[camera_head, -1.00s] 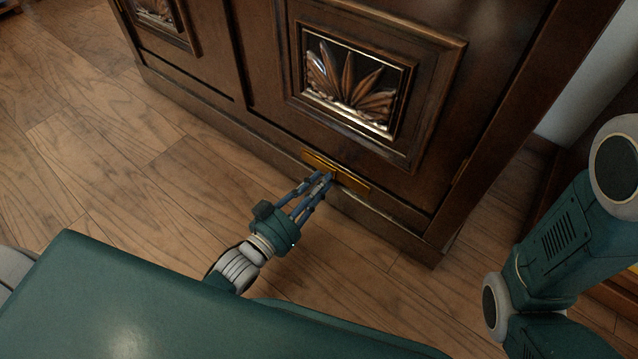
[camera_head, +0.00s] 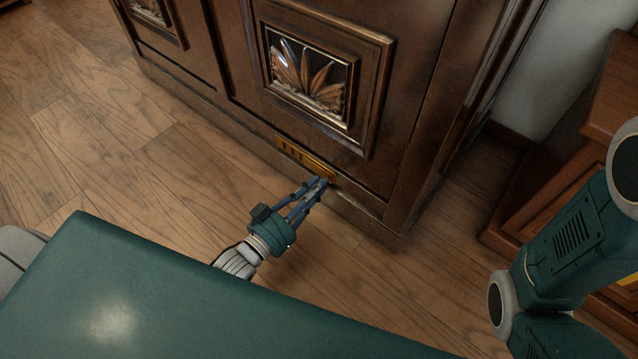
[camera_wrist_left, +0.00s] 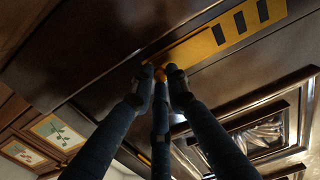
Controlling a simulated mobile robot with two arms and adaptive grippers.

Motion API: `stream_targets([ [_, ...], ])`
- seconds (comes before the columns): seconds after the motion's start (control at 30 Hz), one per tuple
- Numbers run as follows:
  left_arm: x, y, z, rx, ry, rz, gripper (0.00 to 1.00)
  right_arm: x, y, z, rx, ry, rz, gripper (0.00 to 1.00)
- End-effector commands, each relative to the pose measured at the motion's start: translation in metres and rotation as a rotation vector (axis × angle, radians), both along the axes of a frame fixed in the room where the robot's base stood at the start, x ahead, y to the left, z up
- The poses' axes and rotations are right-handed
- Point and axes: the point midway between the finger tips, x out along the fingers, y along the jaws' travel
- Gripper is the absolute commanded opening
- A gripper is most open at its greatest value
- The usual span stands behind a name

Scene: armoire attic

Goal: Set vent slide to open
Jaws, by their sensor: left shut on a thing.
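The vent (camera_head: 291,150) is a brass plate low on the front of the dark wooden armoire. Dark slots show in its left part. My left gripper (camera_head: 322,182) is at the plate's right end. In the left wrist view the fingertips (camera_wrist_left: 161,76) are shut around a small brass-coloured knob (camera_wrist_left: 160,73), which they partly hide. The same view shows the vent plate (camera_wrist_left: 202,45) with several open dark slots beyond the fingers. My right gripper is not in view.
The armoire (camera_head: 408,120) has carved panels above the vent. A wooden cabinet (camera_head: 590,130) stands at the right, with a gap of floor between. Wooden floor (camera_head: 110,150) is clear at the left.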

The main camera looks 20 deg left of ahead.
Motion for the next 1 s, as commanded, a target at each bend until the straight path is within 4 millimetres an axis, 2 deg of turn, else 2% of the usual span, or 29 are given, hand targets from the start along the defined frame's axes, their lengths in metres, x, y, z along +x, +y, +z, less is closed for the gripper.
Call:
stream_targets([
  [0.03,-0.001,-0.005,0.005,-0.006,-0.013,-0.009,0.00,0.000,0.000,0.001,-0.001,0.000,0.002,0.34],
  [0.27,-0.002,-0.008,0.004,-0.008,-0.012,-0.013,0.00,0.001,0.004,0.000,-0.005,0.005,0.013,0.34],
  [0.3,-0.002,-0.008,0.004,-0.008,-0.012,-0.013,0.20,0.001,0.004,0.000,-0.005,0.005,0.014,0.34],
  [0.37,-0.003,-0.008,0.004,-0.008,-0.012,-0.013,0.32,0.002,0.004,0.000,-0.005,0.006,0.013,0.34],
  [0.73,-0.006,-0.004,0.002,-0.004,-0.006,-0.009,0.33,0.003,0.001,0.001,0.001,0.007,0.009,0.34],
  [0.87,-0.023,0.003,0.000,-0.003,-0.002,-0.009,0.33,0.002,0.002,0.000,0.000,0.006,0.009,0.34],
  [1.0,-0.051,0.012,0.000,-0.004,-0.002,-0.009,0.33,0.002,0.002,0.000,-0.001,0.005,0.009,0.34],
])
